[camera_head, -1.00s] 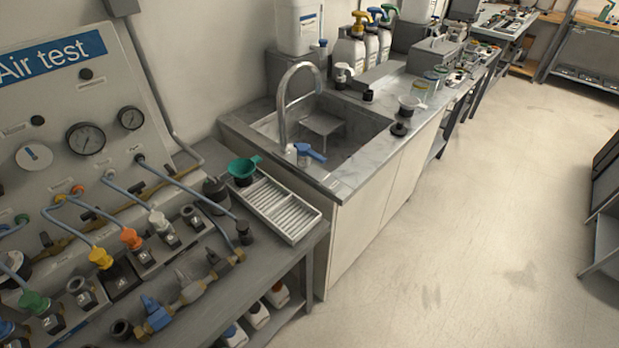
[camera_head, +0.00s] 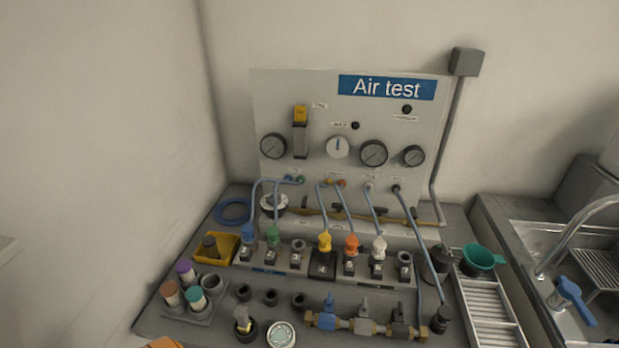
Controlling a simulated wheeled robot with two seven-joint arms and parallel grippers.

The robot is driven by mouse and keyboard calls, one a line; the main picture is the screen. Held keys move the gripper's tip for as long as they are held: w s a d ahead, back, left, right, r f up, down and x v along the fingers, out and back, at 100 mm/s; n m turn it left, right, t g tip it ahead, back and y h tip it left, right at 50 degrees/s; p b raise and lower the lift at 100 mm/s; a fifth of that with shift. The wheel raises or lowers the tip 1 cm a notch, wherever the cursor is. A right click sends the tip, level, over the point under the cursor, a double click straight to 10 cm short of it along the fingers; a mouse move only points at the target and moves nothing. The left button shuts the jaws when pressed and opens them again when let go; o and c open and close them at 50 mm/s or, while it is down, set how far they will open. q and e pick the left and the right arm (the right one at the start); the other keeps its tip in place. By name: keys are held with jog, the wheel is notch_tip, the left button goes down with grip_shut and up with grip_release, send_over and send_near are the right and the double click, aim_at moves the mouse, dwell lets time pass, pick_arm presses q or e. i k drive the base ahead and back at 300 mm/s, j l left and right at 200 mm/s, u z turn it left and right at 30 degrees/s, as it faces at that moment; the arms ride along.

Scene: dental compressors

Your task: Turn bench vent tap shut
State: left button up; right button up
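The test bench (camera_head: 225,325) stands against the wall under a panel headed "Air test" (camera_head: 386,88). A brass pipe with several taps (camera_head: 345,324) lies along its front. One tap has a blue handle (camera_head: 327,312); the handles to its right look grey (camera_head: 364,311) and dark (camera_head: 400,314). A longer brass pipe (camera_head: 345,217) with dark handles runs along the foot of the panel. The labels are too small to read, so I cannot tell which tap is the vent tap or how it is set.
Coloured hose plugs (camera_head: 325,243) stand in a row of sockets behind the front pipe. A yellow bin (camera_head: 214,249) and capped tubes (camera_head: 190,290) are at left. A green funnel (camera_head: 481,257) and slatted tray (camera_head: 490,312) are at right, beside the sink (camera_head: 560,240).

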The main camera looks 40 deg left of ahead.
aim_at(339, 206)
jog(key=u, duration=1.15)
